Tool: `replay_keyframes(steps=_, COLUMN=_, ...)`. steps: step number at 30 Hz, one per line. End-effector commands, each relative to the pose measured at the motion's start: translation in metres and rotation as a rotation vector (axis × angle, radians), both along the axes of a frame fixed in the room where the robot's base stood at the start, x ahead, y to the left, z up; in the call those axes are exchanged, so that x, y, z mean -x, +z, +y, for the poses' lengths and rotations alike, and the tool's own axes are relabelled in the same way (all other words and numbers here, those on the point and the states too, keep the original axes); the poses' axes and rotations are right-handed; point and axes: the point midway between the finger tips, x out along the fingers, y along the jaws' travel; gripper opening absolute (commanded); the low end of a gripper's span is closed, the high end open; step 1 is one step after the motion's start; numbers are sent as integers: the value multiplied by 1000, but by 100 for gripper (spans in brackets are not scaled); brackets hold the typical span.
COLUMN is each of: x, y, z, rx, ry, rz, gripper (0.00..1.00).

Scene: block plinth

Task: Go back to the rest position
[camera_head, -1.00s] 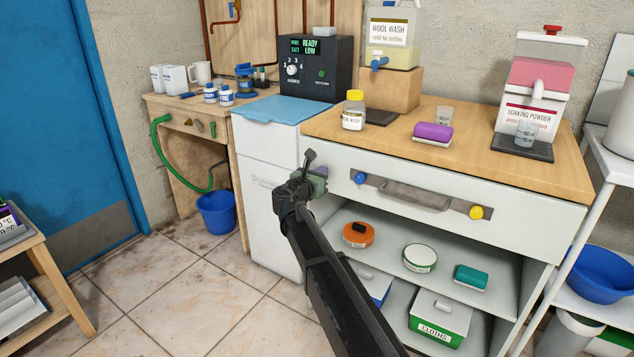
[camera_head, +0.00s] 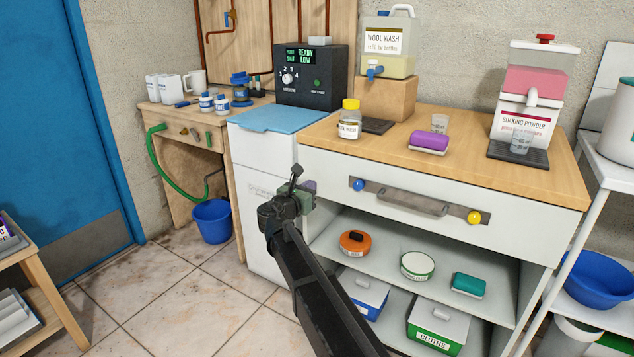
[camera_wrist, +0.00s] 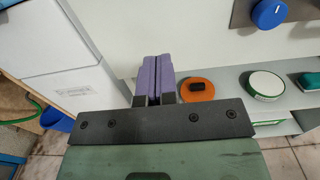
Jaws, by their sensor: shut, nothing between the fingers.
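My gripper (camera_head: 309,187) is in front of the white cabinet (camera_head: 330,187), left of its drawer handle, in the head view. In the wrist view its two purple finger pads (camera_wrist: 157,79) are pressed together with nothing between them. The pads are partly hidden behind the wrist in the head view. My gripper is apart from the items on the worktop and on the shelves.
The drawer with a blue knob (camera_head: 359,184) and a yellow knob (camera_head: 474,217) is right of my gripper. An orange tin (camera_head: 354,243), a white-lidded tin (camera_head: 417,265) and a teal block (camera_head: 468,285) stand on the shelf below. Open tiled floor (camera_head: 170,300) lies to the left.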

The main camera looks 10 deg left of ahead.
Motion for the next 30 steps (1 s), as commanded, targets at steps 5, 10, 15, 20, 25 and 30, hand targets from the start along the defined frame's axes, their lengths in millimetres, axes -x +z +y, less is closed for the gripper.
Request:
replay_keyframes(steps=5, x=51, y=-1, z=17, rx=-1, ry=2, rz=1, gripper=0)
replay_keyframes(steps=10, x=75, y=-1, z=26, rx=-2, ry=0, rz=2, gripper=0)
replay_keyframes(steps=15, x=80, y=-1, z=28, rx=-6, ry=-2, rz=0, gripper=0)
replay_keyframes(steps=20, x=84, y=-11, z=20, rx=-252, ry=-50, rz=-36, gripper=0)
replay_keyframes(steps=25, x=145, y=-84, z=-64, rx=-1050, ry=-441, rz=4, gripper=0)
replay_keyframes(steps=30, x=219, y=-145, z=-177, rx=-1615, ry=-1092, rz=-68, gripper=0)
